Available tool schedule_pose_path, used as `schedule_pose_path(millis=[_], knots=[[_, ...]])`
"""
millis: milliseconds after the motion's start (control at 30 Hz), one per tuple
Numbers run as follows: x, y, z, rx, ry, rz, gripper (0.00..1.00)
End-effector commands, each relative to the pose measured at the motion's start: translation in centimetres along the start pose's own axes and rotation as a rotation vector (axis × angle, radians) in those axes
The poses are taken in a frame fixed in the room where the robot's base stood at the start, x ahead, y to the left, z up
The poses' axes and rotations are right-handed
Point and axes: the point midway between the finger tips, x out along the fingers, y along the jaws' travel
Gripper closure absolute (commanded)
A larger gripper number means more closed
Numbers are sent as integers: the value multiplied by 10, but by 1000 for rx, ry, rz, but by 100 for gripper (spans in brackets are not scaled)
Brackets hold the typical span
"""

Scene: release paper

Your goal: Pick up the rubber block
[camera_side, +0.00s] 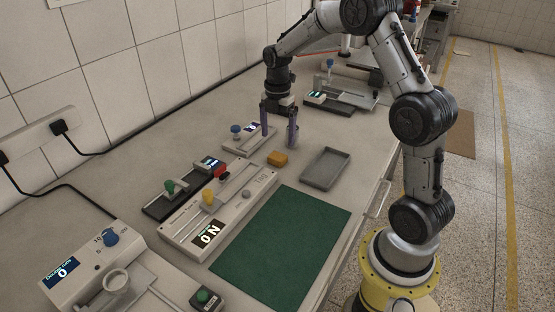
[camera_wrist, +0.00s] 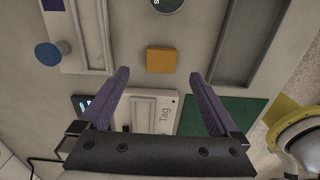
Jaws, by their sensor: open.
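The rubber block appears to be the small orange-yellow block (camera_side: 277,159), lying flat on the bench between the slider panel and the grey tray. In the wrist view the block (camera_wrist: 161,60) shows whole, centred just beyond the fingertips. My gripper (camera_side: 279,138) points down with its two purple fingers spread. It is open and empty, above the bench and a little behind the block in the side view. In the wrist view the gripper (camera_wrist: 160,75) has one finger on each side of the block's line, with nothing between them.
A shallow grey tray (camera_side: 326,168) lies right of the block, and a green mat (camera_side: 281,246) in front. The slider panel with a yellow knob (camera_side: 208,199) stands to the left. A blue-knobbed device (camera_side: 236,131) and a round grey object (camera_wrist: 166,5) stand close by.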

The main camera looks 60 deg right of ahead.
Motion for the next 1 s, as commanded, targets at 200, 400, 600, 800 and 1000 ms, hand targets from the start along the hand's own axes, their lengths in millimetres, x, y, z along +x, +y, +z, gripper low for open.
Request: schedule_pose_path(millis=[200,400,600,800,1000], knots=[[20,0,0,0,0,0,3],[40,-2,0,0,1,-2,3],[66,-2,1,0,0,1,3],[72,-2,1,-1,-1,4,3],[72,-2,1,-1,-1,4,15]])
